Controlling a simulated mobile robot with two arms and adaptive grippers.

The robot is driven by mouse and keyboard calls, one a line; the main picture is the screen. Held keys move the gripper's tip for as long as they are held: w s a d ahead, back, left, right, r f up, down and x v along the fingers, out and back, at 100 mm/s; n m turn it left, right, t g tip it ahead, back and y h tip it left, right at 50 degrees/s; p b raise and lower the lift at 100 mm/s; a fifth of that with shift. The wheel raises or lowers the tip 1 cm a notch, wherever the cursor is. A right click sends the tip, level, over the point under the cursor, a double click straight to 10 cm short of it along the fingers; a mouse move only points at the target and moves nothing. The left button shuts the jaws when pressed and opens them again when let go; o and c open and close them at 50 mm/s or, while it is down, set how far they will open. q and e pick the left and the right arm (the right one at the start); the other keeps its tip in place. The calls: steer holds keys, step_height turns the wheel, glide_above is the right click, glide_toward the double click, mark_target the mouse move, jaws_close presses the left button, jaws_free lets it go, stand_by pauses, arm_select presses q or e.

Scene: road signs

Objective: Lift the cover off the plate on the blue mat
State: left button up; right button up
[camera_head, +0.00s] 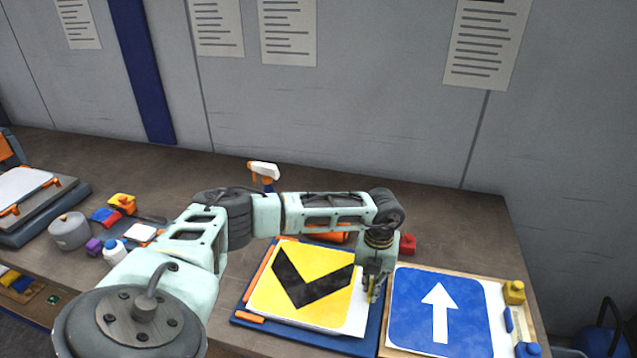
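A yellow square plate (322,308) with a black chevron lies on the blue mat (374,335). A white layer (357,324) shows past its right and front edges. I cannot tell a separate cover over the yellow face. Orange strips (249,317) lie along the mat's left side. My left arm reaches across from the left. Its gripper (372,290) points down at the right edge of the plate, over or beside the white layer. Whether it touches or grips that edge is too small to tell. My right gripper is not in view.
A blue sign with a white arrow (408,310) lies on a board just right of the mat. A spray bottle (264,172) and a red block (408,244) stand behind. A grey pot (69,231) is left.

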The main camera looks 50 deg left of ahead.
arm_select(q)
jaws_close()
steer(key=shift+r, duration=0.15)
steer(key=shift+r+b, duration=0.25)
steer(key=shift+b, duration=0.05)
steer(key=r+b, duration=0.1)
steer(key=d+r+b, duration=0.1)
steer(key=r, duration=0.1)
steer(key=shift+s+r, duration=0.1)
steer(key=shift+r, duration=0.1)
steer(key=s+d+r+b, duration=0.1)
steer(key=s+d+r, duration=0.3)
steer(key=d+r, duration=0.6)
steer(key=shift+r, duration=0.2)
